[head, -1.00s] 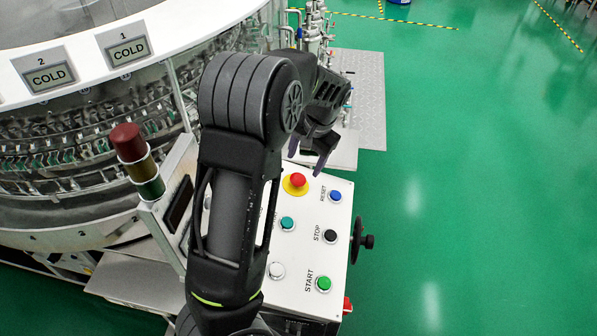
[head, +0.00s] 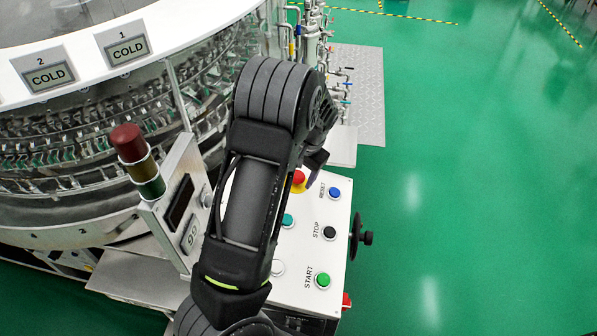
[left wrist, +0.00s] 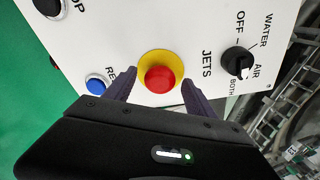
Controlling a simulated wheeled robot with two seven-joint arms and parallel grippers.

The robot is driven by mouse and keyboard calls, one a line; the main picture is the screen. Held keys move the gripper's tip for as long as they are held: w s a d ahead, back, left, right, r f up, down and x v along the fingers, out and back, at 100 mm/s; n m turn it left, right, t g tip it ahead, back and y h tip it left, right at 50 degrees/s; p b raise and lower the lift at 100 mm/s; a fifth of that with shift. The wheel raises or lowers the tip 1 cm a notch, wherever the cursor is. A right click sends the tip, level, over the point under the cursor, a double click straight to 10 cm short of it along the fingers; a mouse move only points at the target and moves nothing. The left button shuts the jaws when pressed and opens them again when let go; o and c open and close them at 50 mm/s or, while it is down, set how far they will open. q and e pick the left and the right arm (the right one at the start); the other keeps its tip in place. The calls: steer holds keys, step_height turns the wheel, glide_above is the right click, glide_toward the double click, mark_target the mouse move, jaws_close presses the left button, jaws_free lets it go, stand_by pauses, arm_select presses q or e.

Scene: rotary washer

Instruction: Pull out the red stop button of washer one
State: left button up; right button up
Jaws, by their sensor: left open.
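The red stop button (head: 298,177) with its yellow ring is on the white control panel (head: 308,259), partly hidden by my left arm in the head view. In the left wrist view the red button (left wrist: 160,79) is whole. My left gripper (left wrist: 158,88) is open, with one fingertip on either side of the yellow ring and the button between them in the picture. I cannot tell whether the fingers touch the ring. In the head view a fingertip of the left gripper (head: 315,160) shows just past the button. My right gripper is not in view.
The panel also has a blue reset button (head: 334,193), a black stop button (head: 329,233), a green start button (head: 322,280) and a black jets knob (left wrist: 237,61). A black handwheel (head: 356,237) sticks out on the right. Green floor (head: 460,200) is clear to the right.

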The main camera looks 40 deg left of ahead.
arm_select(q)
steer(key=shift+c, duration=0.3)
jaws_close()
stand_by(0.3)
